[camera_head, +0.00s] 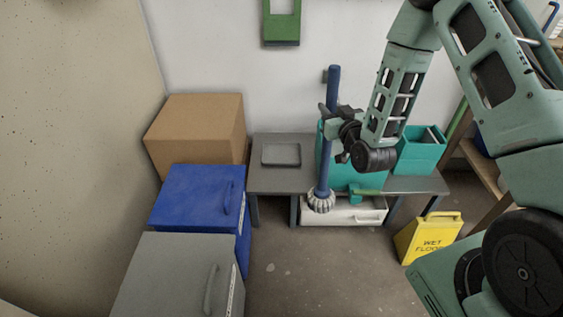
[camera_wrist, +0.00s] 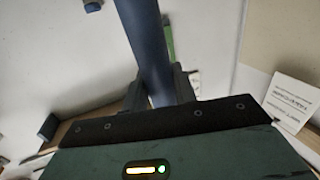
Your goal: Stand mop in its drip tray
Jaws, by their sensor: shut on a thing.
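The mop has a blue handle (camera_head: 332,93) and a pale, striped round head (camera_head: 321,201). It is nearly upright, in front of the grey table in the head view. My gripper (camera_head: 329,122) is shut on the handle, and the wrist view shows the handle (camera_wrist: 146,50) between my fingers (camera_wrist: 160,88). The tray looks empty. The mop head appears apart from it.
The grey table (camera_head: 268,180) also bears a teal bucket (camera_head: 345,172) behind the mop and a teal bin (camera_head: 421,150) at right. A white drawer (camera_head: 345,213) is below. Blue (camera_head: 196,197) and grey (camera_head: 170,275) boxes stand left; a yellow wet-floor sign (camera_head: 428,238) stands right.

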